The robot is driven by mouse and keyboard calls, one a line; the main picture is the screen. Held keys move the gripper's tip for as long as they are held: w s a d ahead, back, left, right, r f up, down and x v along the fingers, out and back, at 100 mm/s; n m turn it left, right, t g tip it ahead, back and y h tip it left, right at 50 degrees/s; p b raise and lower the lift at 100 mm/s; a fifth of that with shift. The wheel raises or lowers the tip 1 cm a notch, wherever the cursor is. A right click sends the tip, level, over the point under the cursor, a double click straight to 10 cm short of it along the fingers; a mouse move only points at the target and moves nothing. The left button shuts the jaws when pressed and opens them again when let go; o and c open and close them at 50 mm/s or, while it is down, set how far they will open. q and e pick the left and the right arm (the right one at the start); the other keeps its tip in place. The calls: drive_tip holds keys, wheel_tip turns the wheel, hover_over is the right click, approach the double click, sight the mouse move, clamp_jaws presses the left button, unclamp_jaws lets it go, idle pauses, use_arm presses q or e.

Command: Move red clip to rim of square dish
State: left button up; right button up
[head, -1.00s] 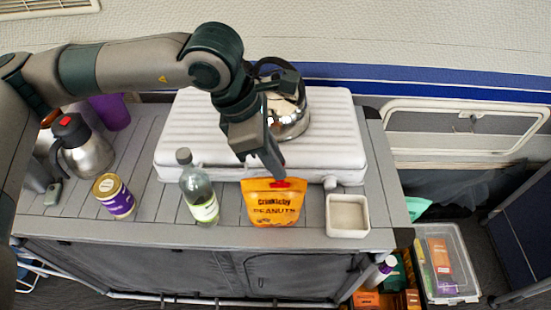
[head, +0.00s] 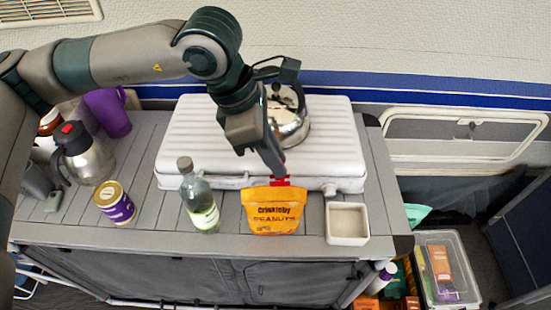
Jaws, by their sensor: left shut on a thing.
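The red clip (head: 280,181) is between the fingertips of my left gripper (head: 277,172), which is shut on it. The clip is at the top edge of the orange peanut bag (head: 273,212); I cannot tell whether it still touches the bag. The bag stands upright near the front of the counter. The square dish (head: 347,238), small and off-white, stands just right of the bag, and its rim is bare. My right gripper is out of view.
A white ribbed case (head: 185,128) lies behind the bag, with a shiny kettle (head: 290,122) on it. A bottle (head: 200,205) stands left of the bag. A purple-labelled can (head: 115,203) and a steel jug (head: 90,160) stand further left.

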use_arm(q)
drive_tip(key=shift+r, duration=0.7)
drive_tip(key=shift+w+a+f+m, duration=0.25)
drive_tip(key=shift+w+a+m, duration=0.05)
drive_tip(key=shift+w+a, duration=0.05)
drive_tip(key=w+a+f+m+g+y, duration=0.2)
drive_tip(key=w+a+f+m, duration=0.1)
drive_tip(key=a+m, duration=0.6)
drive_tip(key=w+a+f+m+g+y, duration=0.2)
drive_tip(key=w+a+f+m, duration=0.2)
drive_tip(key=a+m, duration=0.5)
drive_tip(key=shift+w+a, duration=0.4)
drive_tip(key=shift+w, duration=0.85)
drive_tip(key=shift+d, duration=0.15)
